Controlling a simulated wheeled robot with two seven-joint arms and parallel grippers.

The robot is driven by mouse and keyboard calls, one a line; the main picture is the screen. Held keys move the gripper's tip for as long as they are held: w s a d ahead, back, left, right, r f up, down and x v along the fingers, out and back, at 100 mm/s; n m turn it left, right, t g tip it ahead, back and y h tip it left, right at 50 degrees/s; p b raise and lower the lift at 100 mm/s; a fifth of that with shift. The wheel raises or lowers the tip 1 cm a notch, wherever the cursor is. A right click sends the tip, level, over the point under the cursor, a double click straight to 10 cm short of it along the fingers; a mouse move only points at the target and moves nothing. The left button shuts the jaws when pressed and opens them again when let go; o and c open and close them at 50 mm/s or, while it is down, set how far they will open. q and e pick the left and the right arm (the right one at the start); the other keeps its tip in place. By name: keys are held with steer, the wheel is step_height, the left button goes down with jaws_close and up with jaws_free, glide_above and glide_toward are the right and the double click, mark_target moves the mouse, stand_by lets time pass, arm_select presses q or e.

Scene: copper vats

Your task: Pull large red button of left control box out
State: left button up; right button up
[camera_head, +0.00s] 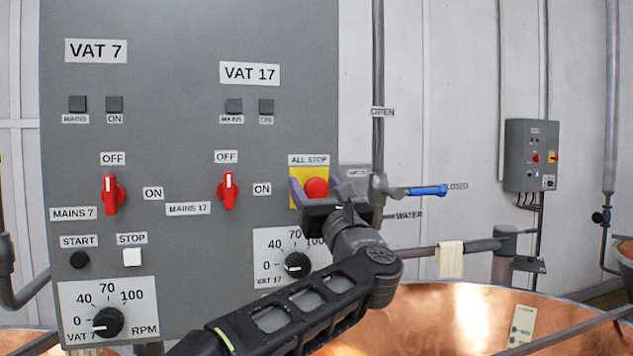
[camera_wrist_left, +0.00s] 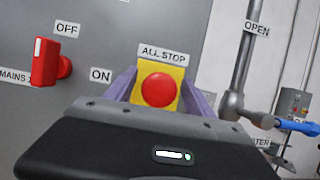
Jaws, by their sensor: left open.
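The large red button (camera_head: 316,187) sits on a yellow plate under the ALL STOP label, on the right side of the large grey control box (camera_head: 180,130). In the left wrist view the button (camera_wrist_left: 158,90) is between the two purple fingers. My left gripper (camera_head: 314,190) is open, with one finger on each side of the button. I cannot tell whether the fingers touch it. The gripper's body hides the lower part of the yellow plate in the head view. My right gripper does not show.
Red switches (camera_head: 228,190) and dials (camera_head: 297,263) are on the same panel. Right of it is a vertical pipe (camera_head: 378,90) with a blue-handled valve (camera_head: 428,191). A smaller grey box (camera_head: 516,155) hangs on the far wall. A copper vat (camera_head: 450,315) stands below.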

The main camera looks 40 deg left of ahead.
arm_select(q)
steer(key=shift+c, duration=0.2)
jaws_close()
stand_by(0.5)
